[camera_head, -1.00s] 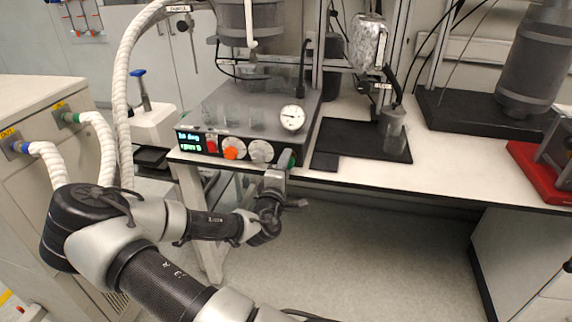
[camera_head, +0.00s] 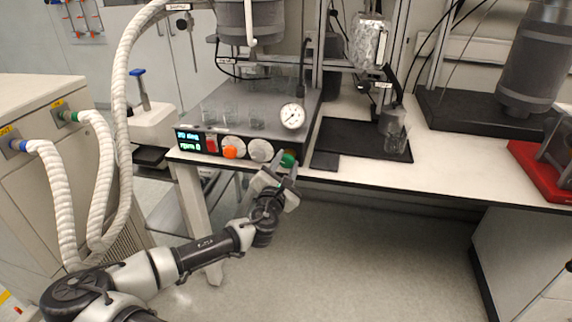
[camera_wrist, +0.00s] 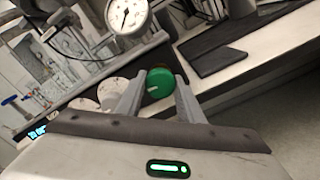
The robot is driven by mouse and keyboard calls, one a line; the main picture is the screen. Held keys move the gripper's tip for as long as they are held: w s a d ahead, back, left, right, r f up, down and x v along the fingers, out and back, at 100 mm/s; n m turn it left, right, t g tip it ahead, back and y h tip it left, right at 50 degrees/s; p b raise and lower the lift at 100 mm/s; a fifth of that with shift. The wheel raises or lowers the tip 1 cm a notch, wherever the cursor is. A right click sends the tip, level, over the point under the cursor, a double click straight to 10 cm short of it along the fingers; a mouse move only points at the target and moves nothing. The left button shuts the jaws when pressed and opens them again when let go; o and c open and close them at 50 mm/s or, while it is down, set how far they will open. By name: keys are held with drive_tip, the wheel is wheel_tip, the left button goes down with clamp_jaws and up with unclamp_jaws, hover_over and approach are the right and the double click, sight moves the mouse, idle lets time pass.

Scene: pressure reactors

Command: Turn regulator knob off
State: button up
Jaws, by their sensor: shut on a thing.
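The green regulator knob (camera_head: 288,160) sits at the right end of the reactor's front panel, below the round pressure gauge (camera_head: 292,117). In the wrist view the knob (camera_wrist: 160,83) shows a white mark on its face, and the gauge (camera_wrist: 127,14) is above left. My gripper (camera_head: 285,172) is at the knob, tilted, reaching up from below. In the wrist view my gripper's fingers (camera_wrist: 158,95) lie on either side of the knob and are shut on it. The finger contact points are partly hidden.
An orange knob (camera_head: 230,152), a pale knob (camera_head: 260,150) and a lit display (camera_head: 188,141) share the panel to the left. Glass beakers (camera_head: 229,117) stand on the reactor's top. A black mat (camera_head: 345,137) lies to the right. The floor below the bench edge is clear.

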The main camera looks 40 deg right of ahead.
drive_tip(key=shift+n, duration=1.1)
drive_tip(key=o, duration=1.1)
drive_tip(key=shift+c, duration=0.2)
drive_tip(key=shift+s, duration=0.1)
drive_tip(key=p+v, duration=0.5)
drive_tip(key=v, duration=1.2)
